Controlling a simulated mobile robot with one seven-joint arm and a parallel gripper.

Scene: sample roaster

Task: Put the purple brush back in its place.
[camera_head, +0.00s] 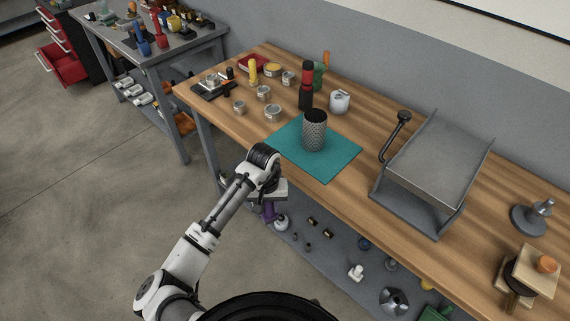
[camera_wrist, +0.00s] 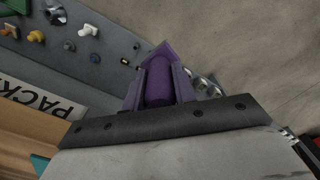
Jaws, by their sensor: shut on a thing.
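The purple brush (camera_head: 268,212) hangs below my gripper (camera_head: 267,198), in front of the workbench's front edge and above the lower shelf. In the wrist view my gripper (camera_wrist: 159,68) is shut on the purple brush (camera_wrist: 160,85), which lies between the two fingers. The brush's far end points away from the wrist camera. Part of it is hidden by my gripper in the head view. A grey mesh-patterned cup (camera_head: 314,135) stands upright on a teal mat (camera_head: 340,165) on the bench; its dark opening faces up.
A wooden workbench (camera_head: 340,195) carries tins, a red-and-black bottle (camera_head: 306,88), a white jug (camera_head: 340,101) and a grey metal stand (camera_head: 432,160). The lower shelf (camera_head: 320,235) holds several small parts. Bare mat surrounds the cup.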

